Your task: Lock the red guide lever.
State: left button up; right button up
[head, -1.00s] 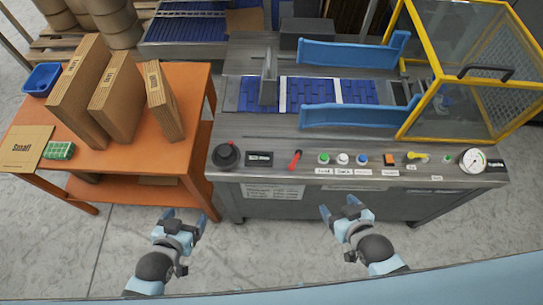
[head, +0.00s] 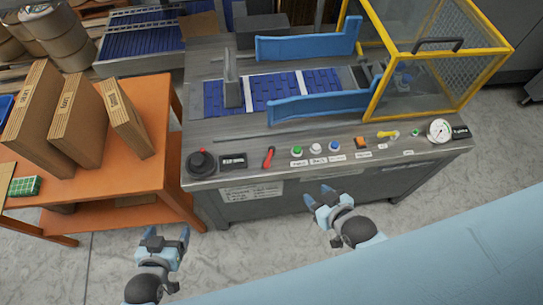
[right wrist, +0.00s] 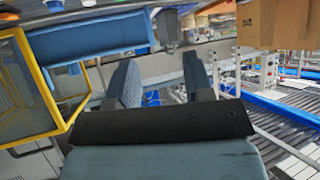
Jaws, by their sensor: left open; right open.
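The red guide lever (head: 268,158) sits on the grey front panel of the machine, between the small black display and the green button. It stands tilted, its upper end leaning right. My right gripper (head: 323,196) is open and empty in front of the panel's front edge, below and right of the lever. In the right wrist view its two fingers (right wrist: 160,80) are apart with nothing between them; the lever cannot be made out there. My left gripper (head: 166,240) is open and empty over the floor, in front of the orange table.
A black knob (head: 201,163) is left of the lever; several buttons, a yellow handle (head: 387,134) and a gauge (head: 440,130) are to the right. Blue guide rails (head: 320,104) and a yellow-framed guard (head: 372,100) stand behind. Cartons (head: 80,118) stand on the orange table (head: 150,160).

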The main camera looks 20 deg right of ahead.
jog(key=shift+w+d+f+m+g+y+b, duration=0.15)
jog(key=shift+w+f+m+g+y+b, duration=0.3)
jog(key=shift+w+f+b, duration=0.7)
jog(key=c, duration=0.7)
jog(key=w+f+m+b, duration=0.1)
jog(key=w+f+m+y+b, duration=0.1)
jog(key=w+f+m+g+b, duration=0.1)
jog(key=shift+w+d+f+y, duration=0.25)
jog(key=shift+w+d+y, duration=0.05)
jog(key=shift+d+y, duration=0.1)
grip_shut()
jog(key=w+d+f+m+g+y+b, duration=0.1)
jog(key=w+d+m+g+y+b, duration=0.2)
jog(key=w+m+b, duration=0.2)
jog(key=shift+w+d, duration=0.25)
jog(key=shift+w, duration=0.7)
jog(key=shift+g, duration=0.25)
